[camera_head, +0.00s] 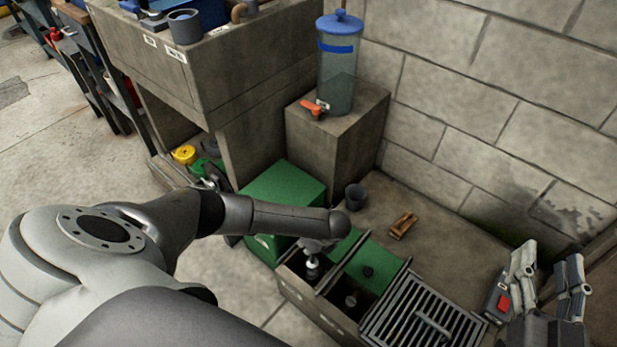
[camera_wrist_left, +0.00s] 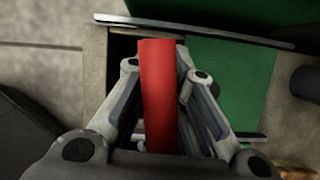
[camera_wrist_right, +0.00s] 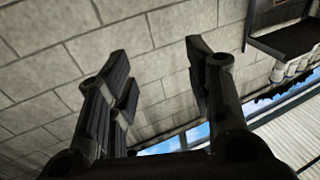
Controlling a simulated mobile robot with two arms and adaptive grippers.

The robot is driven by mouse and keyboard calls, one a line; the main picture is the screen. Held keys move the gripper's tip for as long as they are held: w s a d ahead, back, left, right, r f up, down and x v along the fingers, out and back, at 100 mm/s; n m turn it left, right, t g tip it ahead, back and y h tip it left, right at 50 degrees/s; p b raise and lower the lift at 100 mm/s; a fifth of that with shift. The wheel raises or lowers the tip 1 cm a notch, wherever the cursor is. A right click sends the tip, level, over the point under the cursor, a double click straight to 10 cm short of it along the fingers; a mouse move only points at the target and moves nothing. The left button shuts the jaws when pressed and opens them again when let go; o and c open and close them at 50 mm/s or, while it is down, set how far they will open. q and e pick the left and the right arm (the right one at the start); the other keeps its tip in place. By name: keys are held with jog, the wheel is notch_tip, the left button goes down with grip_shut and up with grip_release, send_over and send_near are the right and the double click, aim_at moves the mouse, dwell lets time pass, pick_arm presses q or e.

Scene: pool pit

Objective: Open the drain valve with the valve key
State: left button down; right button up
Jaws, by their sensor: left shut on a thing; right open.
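My left gripper (camera_wrist_left: 160,72) is shut on a red bar (camera_wrist_left: 159,95), which looks like the valve key's handle. In the head view my left arm reaches over the pit, and its wrist hides most of the gripper and the red bar. A pale metal stem with a dark lower part (camera_head: 312,266) shows below the wrist, in the left pit opening; I cannot tell whether it is key or valve. A dark fitting (camera_head: 350,300) sits in the neighbouring opening. My right gripper (camera_head: 548,268) is open and empty, right of the pit; its fingers also show in the right wrist view (camera_wrist_right: 155,60).
A metal grate (camera_head: 425,318) lies right of the openings. A green lid (camera_head: 375,265) and green box (camera_head: 283,200) are near the pit. A grey cup (camera_head: 355,197) and a brown block (camera_head: 402,225) stand behind. A blue-lidded tank (camera_head: 338,80) stands on a plinth.

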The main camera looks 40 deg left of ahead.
pick_arm(q)
jog(key=shift+f, duration=0.1)
pick_arm(e)
jog(key=shift+r, duration=0.1)
pick_arm(q)
jog(key=shift+f+b, duration=0.3)
jog(key=shift+f, duration=0.25)
pick_arm(e)
jog(key=shift+s+a+r+t, duration=0.15)
jog(key=shift+r+t, duration=0.65)
jog(key=shift+r, duration=0.35)
pick_arm(q)
jog(key=shift+f, duration=0.1)
jog(key=shift+f, duration=0.5)
pick_arm(e)
jog(key=shift+s+a+r+t+y, duration=0.15)
jog(key=shift+r+t+y, duration=0.2)
jog(key=shift+r, duration=0.25)
jog(key=shift+s+d+r+t+y, duration=0.15)
jog(key=shift+r+t+y, duration=0.15)
jog(key=shift+r, duration=0.3)
pick_arm(q)
jog(key=shift+b, duration=0.3)
pick_arm(e)
jog(key=shift+a+f, duration=0.1)
pick_arm(q)
jog(key=shift+f, duration=0.25)
pick_arm(e)
jog(key=shift+s+r, duration=0.15)
jog(key=shift+r, duration=0.1)
